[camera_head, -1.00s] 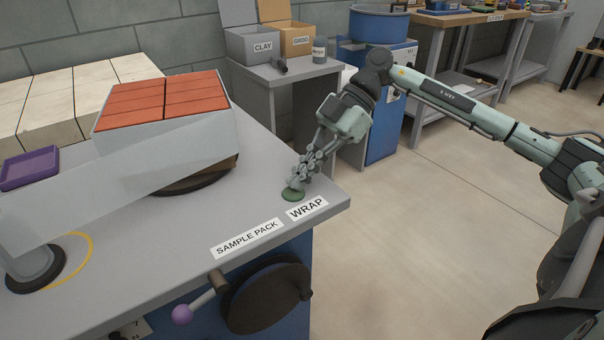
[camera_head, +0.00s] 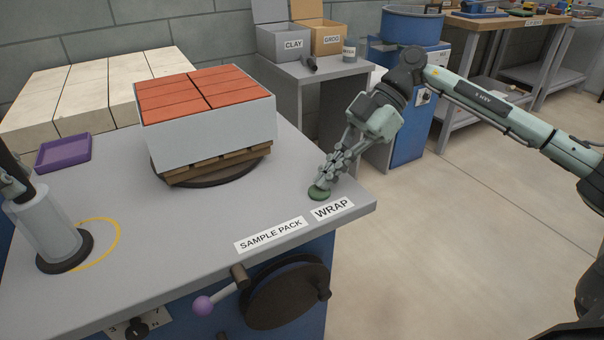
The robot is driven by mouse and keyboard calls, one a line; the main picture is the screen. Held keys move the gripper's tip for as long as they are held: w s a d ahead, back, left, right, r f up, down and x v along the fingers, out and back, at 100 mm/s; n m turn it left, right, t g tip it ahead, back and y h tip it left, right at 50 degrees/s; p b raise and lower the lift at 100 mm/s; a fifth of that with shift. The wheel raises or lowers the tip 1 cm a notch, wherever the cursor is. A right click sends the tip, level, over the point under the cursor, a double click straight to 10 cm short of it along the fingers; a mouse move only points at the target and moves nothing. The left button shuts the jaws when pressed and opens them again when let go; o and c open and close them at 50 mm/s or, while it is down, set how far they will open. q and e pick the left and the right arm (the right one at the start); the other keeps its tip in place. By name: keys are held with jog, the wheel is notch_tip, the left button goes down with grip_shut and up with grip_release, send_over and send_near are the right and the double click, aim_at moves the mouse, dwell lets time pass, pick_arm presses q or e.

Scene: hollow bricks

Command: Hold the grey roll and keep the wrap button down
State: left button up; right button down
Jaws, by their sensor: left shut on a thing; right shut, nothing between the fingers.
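The grey roll (camera_head: 47,228) stands upright on a dark round base at the left of the bench. My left gripper (camera_head: 17,190) shows only partly at the left edge, shut on the top of the roll. The green wrap button (camera_head: 318,194) sits by the WRAP label (camera_head: 332,208) near the bench's right corner. My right gripper (camera_head: 325,181) is shut and empty, its fingertips down on the button and hiding part of it. How far the button is pressed cannot be told. A pack of red bricks (camera_head: 205,92) stands on a wooden pallet (camera_head: 218,164), pale film around its sides.
The pallet rests on a dark turntable (camera_head: 193,181). A purple tray (camera_head: 64,152) and pale blocks (camera_head: 75,93) lie behind the roll. The bench between roll and pack is clear.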

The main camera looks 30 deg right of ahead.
pick_arm(q)
jog(key=shift+f, duration=0.1)
pick_arm(e)
jog(key=r, duration=0.4)
jog(key=shift+w+d+r, duration=0.1)
jog(key=shift+d, duration=0.3)
jog(key=v, duration=0.9)
pick_arm(q)
jog(key=o, duration=1.1)
jog(key=v, duration=1.2)
